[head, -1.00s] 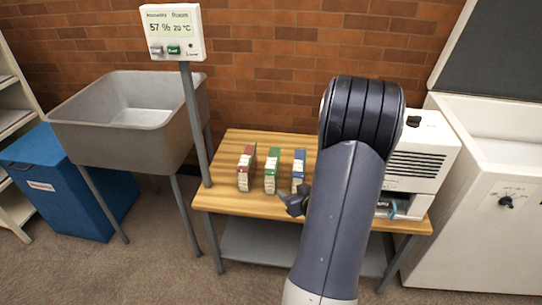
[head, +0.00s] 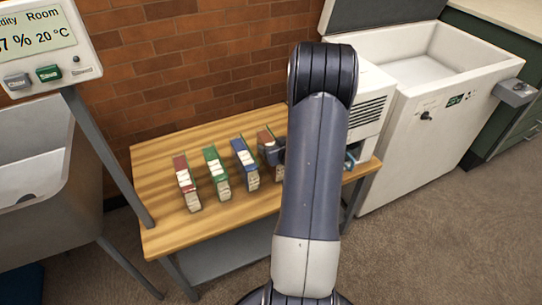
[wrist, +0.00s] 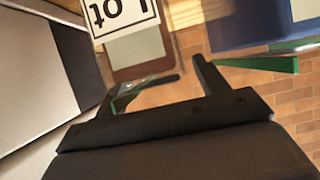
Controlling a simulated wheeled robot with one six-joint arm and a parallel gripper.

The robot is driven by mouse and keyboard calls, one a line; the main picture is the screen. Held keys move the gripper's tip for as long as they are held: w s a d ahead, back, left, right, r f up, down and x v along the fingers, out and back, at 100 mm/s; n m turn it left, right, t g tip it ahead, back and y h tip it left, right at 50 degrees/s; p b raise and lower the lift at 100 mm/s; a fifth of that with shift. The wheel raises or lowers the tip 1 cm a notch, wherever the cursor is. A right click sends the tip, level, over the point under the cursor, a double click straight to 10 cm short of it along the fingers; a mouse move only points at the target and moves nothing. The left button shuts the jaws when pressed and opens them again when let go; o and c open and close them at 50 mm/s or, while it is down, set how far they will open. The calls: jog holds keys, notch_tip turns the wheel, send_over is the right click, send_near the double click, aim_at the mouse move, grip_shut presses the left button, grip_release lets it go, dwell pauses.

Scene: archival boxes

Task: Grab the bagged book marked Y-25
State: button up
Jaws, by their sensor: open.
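Several bagged books stand in a row on the wooden table: a red one (head: 187,183), a green one (head: 216,173), a blue one (head: 245,164) and a reddish-brown one (head: 266,140) partly hidden by my arm. Their labels are too small to read in the head view, so I cannot tell which is Y-25. My gripper (wrist: 187,68) is open and empty. In the wrist view a brown-edged book (wrist: 142,58) with a partly cut-off, upside-down white label is just beyond the fingers. A blue book (wrist: 235,30) is at upper right.
The wooden table (head: 165,235) has clear room left of the books. A white machine (head: 372,105) stands at its right end, beside a white chest (head: 400,150). A grey sink (head: 70,190) and a display on a post (head: 45,45) are at left.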

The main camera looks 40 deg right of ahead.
jog(key=shift+w+f, duration=0.15)
jog(key=shift+w, duration=0.25)
jog(key=shift+c, duration=0.2)
grip_shut()
dwell(0.3)
